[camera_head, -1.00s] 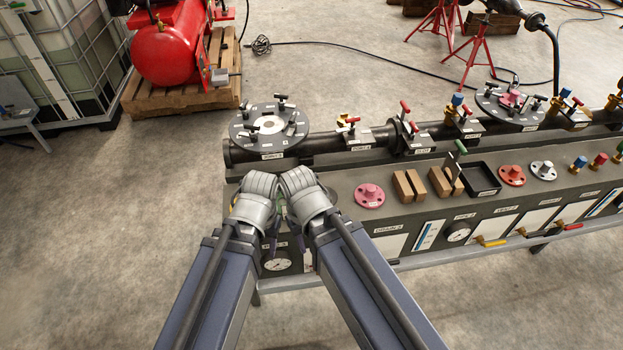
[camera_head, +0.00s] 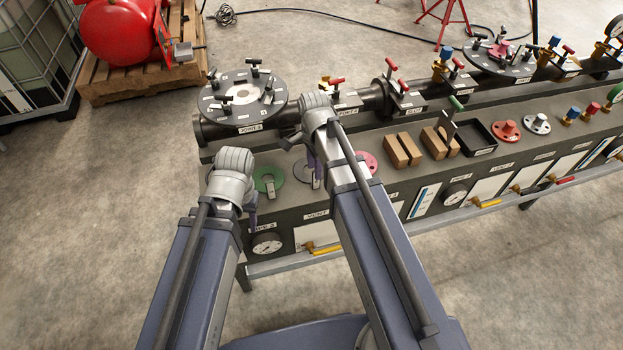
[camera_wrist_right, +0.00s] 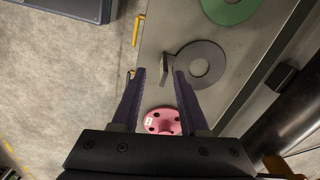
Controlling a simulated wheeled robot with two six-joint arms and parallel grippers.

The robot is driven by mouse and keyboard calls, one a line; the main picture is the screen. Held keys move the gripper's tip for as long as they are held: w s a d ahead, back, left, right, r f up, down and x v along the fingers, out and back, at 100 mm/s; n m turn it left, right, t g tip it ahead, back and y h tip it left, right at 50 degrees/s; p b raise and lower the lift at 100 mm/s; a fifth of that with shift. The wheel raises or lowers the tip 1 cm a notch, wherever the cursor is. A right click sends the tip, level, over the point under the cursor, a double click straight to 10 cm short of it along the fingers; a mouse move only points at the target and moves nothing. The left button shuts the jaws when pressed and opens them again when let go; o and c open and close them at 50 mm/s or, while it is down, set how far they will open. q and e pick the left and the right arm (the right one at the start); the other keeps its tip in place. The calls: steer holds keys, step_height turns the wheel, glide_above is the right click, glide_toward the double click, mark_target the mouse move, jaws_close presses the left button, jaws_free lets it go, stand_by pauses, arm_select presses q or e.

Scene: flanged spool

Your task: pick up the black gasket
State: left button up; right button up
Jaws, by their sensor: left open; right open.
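The black gasket, a flat dark grey ring with a small upright tab, lies on the bench top. It shows in the right wrist view (camera_wrist_right: 209,69) and partly in the head view (camera_head: 300,172), where my right arm hides some of it. My right gripper (camera_wrist_right: 161,78) is open and empty above the bench, with the gasket's tab just ahead of and between its fingertips. In the head view its purple fingers (camera_head: 314,163) point down beside the ring. My left gripper (camera_head: 252,206) points down near the bench's front left corner, left of the green gasket (camera_head: 262,184); its fingertips are mostly hidden.
A pink flange (camera_wrist_right: 158,125) sits close to my right gripper. Wooden blocks (camera_head: 402,150) and a black tray (camera_head: 478,137) stand further right. A pipe with a round flange plate (camera_head: 231,113) runs behind. Gauges and valves line the bench front.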

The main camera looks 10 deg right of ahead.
mark_target(316, 189)
steer(key=shift+w+d+f+m, duration=0.3)
steer(key=shift+w+d+m, duration=0.3)
steer(key=shift+m, duration=0.4)
steer(key=f+b, duration=0.8)
steer(key=shift+s+a, duration=0.2)
steer(key=shift+r, duration=0.1)
jaws_close()
